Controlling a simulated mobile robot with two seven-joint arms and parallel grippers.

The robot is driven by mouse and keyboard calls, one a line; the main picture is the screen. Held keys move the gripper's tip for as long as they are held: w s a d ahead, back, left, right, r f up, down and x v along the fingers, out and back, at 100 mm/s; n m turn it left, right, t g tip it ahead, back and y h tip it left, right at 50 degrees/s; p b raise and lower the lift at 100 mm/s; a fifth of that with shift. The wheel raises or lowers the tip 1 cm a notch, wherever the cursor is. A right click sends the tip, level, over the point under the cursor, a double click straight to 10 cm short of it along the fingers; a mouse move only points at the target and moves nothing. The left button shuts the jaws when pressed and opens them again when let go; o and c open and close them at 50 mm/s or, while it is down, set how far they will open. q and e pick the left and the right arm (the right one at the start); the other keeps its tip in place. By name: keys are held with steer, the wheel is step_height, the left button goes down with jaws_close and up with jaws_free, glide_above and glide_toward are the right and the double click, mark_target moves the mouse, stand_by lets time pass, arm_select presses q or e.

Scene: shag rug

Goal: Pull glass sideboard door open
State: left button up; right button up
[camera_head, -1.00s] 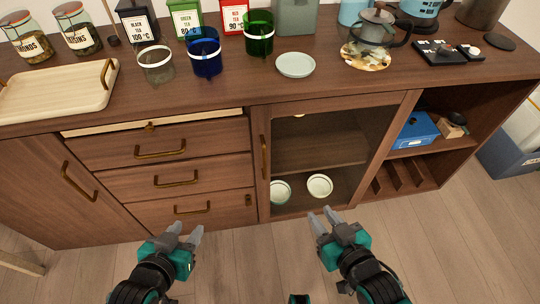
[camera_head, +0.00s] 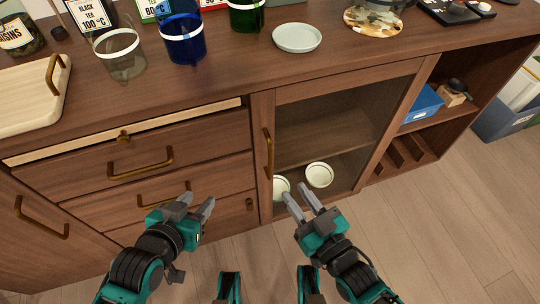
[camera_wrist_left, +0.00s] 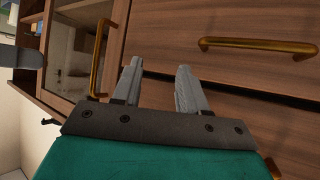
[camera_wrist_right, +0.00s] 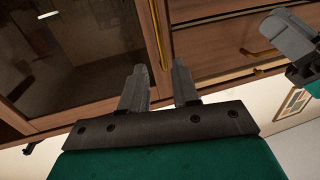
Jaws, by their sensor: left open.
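The glass sideboard door (camera_head: 322,128) is shut, with a wooden frame and a vertical brass handle (camera_head: 268,153) on its left side. The handle also shows in the left wrist view (camera_wrist_left: 100,58) and in the right wrist view (camera_wrist_right: 158,32). My left gripper (camera_head: 198,205) is open and empty in front of the drawers, left of the door handle. My right gripper (camera_head: 306,196) is open and empty in front of the lower part of the door, right of the handle. Neither gripper touches the handle.
Drawers with brass handles (camera_head: 141,163) lie left of the door. Open shelves with a blue box (camera_head: 421,104) are on the right. Bowls (camera_head: 319,174) stand behind the glass. Cups, tins and a plate (camera_head: 297,38) stand on top. The floor (camera_head: 440,220) at right is clear.

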steer(key=b+x, duration=0.2)
steer(key=x, duration=0.9)
steer(key=shift+w+a, duration=0.2)
steer(key=shift+w, duration=0.15)
jaws_close()
